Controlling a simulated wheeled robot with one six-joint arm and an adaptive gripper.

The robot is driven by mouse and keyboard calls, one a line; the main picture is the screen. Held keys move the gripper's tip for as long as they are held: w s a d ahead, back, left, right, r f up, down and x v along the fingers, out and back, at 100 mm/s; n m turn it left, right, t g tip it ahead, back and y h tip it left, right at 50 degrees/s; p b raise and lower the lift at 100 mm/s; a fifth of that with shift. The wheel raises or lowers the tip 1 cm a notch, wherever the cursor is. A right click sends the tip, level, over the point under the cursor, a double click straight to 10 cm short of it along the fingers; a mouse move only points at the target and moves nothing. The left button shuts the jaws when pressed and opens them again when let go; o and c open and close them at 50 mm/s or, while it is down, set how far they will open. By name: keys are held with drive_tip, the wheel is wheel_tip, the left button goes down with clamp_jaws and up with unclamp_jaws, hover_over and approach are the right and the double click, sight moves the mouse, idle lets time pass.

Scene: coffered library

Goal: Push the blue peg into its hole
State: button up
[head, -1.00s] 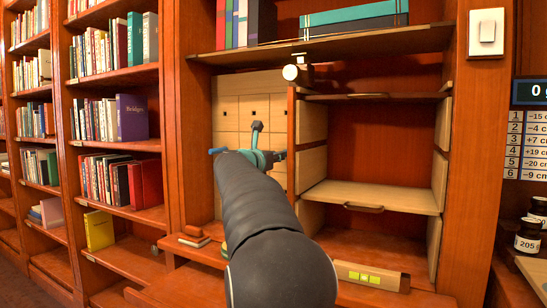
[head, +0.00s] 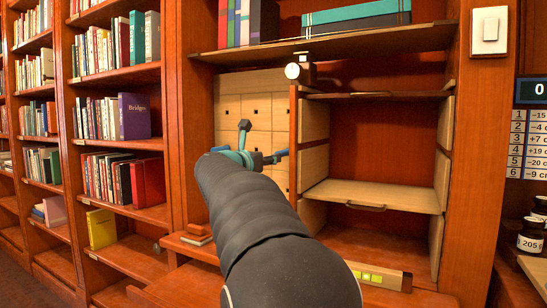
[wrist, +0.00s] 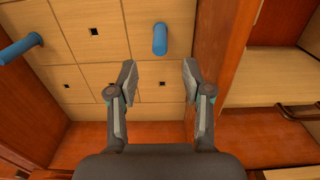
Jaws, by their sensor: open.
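A blue peg (wrist: 160,40) sticks out of a pale wooden panel (wrist: 120,50) near the top middle of the wrist view. A second blue peg (wrist: 20,48) sticks out at the left. In the head view the panel (head: 229,105) is partly hidden by my arm, with blue ends showing at the left (head: 220,149) and right (head: 282,153) of my gripper.
An upright wooden divider (wrist: 211,65) stands right of the panel, with open shelves (head: 375,194) beyond it. A box with yellow-green squares (head: 378,278) lies low at the right. Bookshelves stand left.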

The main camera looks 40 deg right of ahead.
drive_tip(key=v, duration=0.5)
idle(0.6)
